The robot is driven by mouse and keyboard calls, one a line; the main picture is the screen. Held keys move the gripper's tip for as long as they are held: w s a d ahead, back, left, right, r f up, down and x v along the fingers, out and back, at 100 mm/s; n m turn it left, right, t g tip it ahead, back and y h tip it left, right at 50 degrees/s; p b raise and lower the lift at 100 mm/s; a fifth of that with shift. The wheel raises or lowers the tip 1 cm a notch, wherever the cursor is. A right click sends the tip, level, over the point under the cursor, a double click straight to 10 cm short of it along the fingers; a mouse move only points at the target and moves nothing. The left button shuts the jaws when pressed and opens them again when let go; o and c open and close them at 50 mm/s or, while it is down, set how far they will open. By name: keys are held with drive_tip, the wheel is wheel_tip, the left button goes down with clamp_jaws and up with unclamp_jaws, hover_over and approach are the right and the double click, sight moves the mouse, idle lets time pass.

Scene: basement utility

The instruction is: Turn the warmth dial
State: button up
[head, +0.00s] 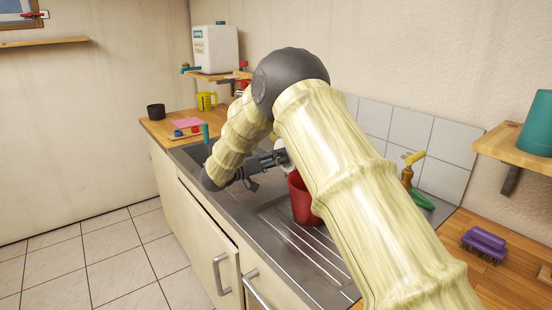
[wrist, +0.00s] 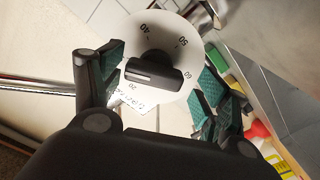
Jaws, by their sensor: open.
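The warmth dial is a white disc (wrist: 172,28) with a black bar-shaped knob (wrist: 154,74) in the wrist view. Numbers 20, 40, 50 and 60 show around it. A pale line on the knob lies toward its left end. My gripper (wrist: 163,76) is open, with one green-padded finger left of the knob and the other to its right; I cannot tell whether either touches it. In the head view my gripper (head: 274,159) is over the sink, and a bit of the white disc (head: 282,147) shows beside my arm, which hides the rest.
A red cup (head: 303,199) stands on the drainer (head: 283,235) close under my arm. A brass tap with a yellow handle (head: 408,170) and a purple brush (head: 484,243) are to the right. A black cup (head: 156,111) and yellow mug (head: 206,101) stand at the far counter end.

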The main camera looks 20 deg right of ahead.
drive_tip(key=shift+s+d+r, duration=0.35)
drive_tip(key=shift+s+r, duration=0.05)
drive_tip(key=shift+r, duration=0.1)
drive_tip(key=shift+w+f, duration=0.4)
drive_tip(key=shift+f, duration=0.05)
drive_tip(key=shift+s+r, duration=0.2)
drive_tip(key=shift+r, duration=0.05)
drive_tip(key=c, duration=1)
drive_tip(key=shift+p, duration=0.6)
drive_tip(key=shift+c, duration=0.2)
